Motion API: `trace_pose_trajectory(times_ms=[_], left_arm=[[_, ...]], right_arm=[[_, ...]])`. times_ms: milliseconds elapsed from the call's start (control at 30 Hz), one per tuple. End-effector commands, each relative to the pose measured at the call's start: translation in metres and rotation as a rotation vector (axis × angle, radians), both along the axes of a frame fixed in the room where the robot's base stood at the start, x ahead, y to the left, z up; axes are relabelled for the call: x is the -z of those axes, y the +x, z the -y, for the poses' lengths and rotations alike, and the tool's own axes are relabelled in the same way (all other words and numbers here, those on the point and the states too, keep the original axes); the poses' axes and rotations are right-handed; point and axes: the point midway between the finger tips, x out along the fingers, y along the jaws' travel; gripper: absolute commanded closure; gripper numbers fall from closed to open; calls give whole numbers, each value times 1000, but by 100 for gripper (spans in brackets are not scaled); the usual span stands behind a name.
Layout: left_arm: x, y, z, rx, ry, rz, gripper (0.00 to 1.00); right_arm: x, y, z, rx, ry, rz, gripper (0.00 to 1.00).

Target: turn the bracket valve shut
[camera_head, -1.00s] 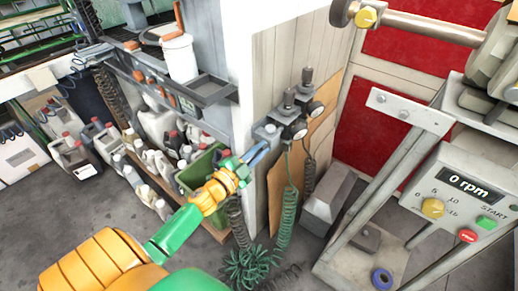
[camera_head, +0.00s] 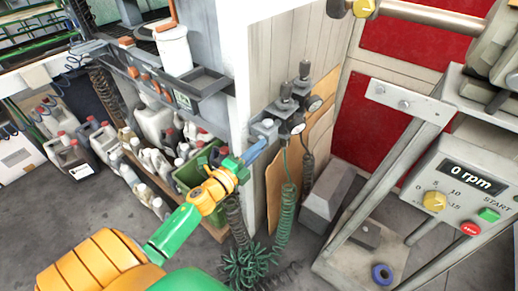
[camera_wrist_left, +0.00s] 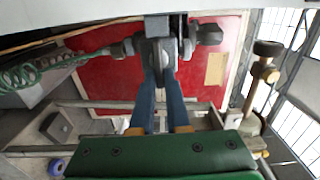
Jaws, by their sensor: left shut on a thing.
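The bracket valve (camera_head: 266,127) is a small grey fitting on the wall corner, beside two pressure gauges. My left gripper (camera_head: 260,146), with blue fingers on a green and orange arm, reaches up to the valve from below left. In the left wrist view, the two blue fingers (camera_wrist_left: 161,85) close on a dark grey part (camera_wrist_left: 157,52) that looks like the valve. The fingertips partly hide it, so its handle angle is hard to tell. My right gripper does not show.
A machine panel reading 0 rpm (camera_head: 470,181) stands at the right. Jugs and bottles (camera_head: 150,155) fill the shelf at left. Grey floor (camera_head: 110,210) is open at lower left.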

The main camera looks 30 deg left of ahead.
Motion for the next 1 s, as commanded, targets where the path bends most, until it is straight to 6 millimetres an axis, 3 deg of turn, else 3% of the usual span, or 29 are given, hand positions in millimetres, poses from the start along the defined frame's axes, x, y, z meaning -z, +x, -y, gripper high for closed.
trace_pose_trajectory(times_ms=[600,633,733,1000], left_arm=[[-1,0,-3,-7,39,5,100],[-1,1,-3,-7,39,5,81],[-1,1,-2,-6,39,5,56],[-1,0,-1,-3,37,6,56]], right_arm=[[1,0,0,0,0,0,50],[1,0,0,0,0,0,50],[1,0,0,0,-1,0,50],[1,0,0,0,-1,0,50]])
